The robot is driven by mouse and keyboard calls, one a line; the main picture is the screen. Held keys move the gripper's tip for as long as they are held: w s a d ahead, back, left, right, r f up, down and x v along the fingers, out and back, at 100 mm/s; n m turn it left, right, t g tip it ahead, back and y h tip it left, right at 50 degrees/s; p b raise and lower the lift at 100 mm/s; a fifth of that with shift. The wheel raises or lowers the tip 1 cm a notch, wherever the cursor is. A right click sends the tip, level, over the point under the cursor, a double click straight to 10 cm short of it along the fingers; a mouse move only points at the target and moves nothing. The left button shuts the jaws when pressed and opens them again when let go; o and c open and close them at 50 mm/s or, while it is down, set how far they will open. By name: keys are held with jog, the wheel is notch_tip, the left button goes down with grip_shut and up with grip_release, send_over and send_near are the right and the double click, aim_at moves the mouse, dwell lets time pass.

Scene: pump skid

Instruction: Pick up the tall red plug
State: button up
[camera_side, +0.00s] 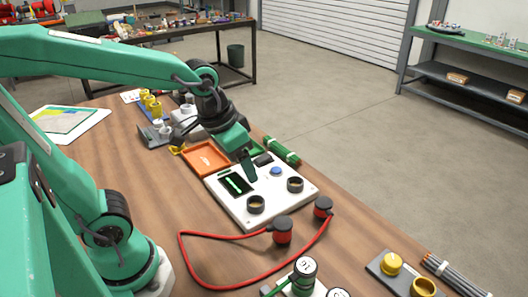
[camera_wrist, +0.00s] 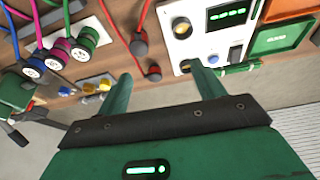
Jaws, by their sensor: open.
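Two red plugs with black tops stand on the wooden table, joined by a looped red cable (camera_side: 184,250). The nearer, taller-looking plug (camera_side: 283,231) is in front of the white panel; it also shows in the wrist view (camera_wrist: 139,46). The other plug (camera_side: 323,207) is by the panel's right corner and also shows in the wrist view (camera_wrist: 153,74). My gripper (camera_side: 250,176) is open and empty above the white panel, behind and left of both plugs. In the wrist view its green fingers (camera_wrist: 162,84) are spread apart, with both plugs beyond the gap.
The white panel (camera_side: 232,209) has a lit display, a blue button and two round sockets (camera_side: 256,204). An orange tray (camera_side: 206,159) lies behind it. Front right are a black-and-green plug (camera_side: 304,270), a plate with yellow parts (camera_side: 393,262) and grey rods (camera_side: 455,273).

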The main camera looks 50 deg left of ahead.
aim_at(283, 222)
jog(key=w+d+f+g, duration=0.1)
jog(key=w+d+f, duration=0.1)
jog(key=f, duration=0.1)
jog(key=w+d+f+g, duration=0.1)
jog(key=w+d+f, duration=0.1)
jog(key=f, duration=0.2)
jog(key=w+d+f+m+g, duration=0.1)
jog(key=w+d+f, duration=0.1)
jog(key=f, duration=0.1)
jog(key=shift+w+f, duration=0.15)
jog(key=shift+w+d+f+g, duration=0.15)
jog(key=shift+d+f+g, duration=0.2)
jog(key=shift+f, duration=0.2)
jog(key=shift+f, duration=0.1)
jog(key=shift+f, duration=1.2)
jog(key=shift+f, duration=0.1)
jog(key=shift+w+a+f, duration=0.1)
jog(key=shift+w+f, duration=0.05)
jog(key=shift+f, duration=1.1)
jog(key=shift+w+f, duration=0.1)
jog(key=shift+f, duration=1.15)
jog(key=shift+c, duration=0.2)
jog(key=c, duration=1.1)
